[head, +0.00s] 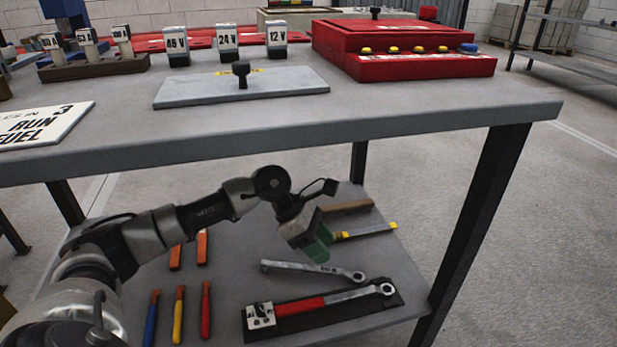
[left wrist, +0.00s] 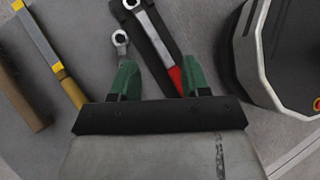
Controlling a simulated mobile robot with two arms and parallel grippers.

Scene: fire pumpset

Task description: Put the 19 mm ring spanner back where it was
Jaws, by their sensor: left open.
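A plain grey ring spanner (head: 312,270) lies on the lower shelf, behind a red-handled ring spanner (head: 300,306). The red-handled one lies on a black mat (head: 396,299) with a white label (head: 261,315) at its left end. I cannot read a size on either spanner. My left gripper (head: 318,250), with green fingers, is above the shelf and appears empty. In the left wrist view the gripper (left wrist: 158,80) is open; the grey spanner's ring end (left wrist: 120,40) shows by the left finger and the red-handled spanner (left wrist: 158,38) lies ahead. The right gripper is out of view.
Screwdriver-like tools with blue, yellow and red handles (head: 179,312) lie at the shelf's left. A yellow-banded tool (head: 365,232) and a wooden-handled tool (head: 347,206) lie behind the gripper. The tabletop edge (head: 300,140) overhangs the shelf.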

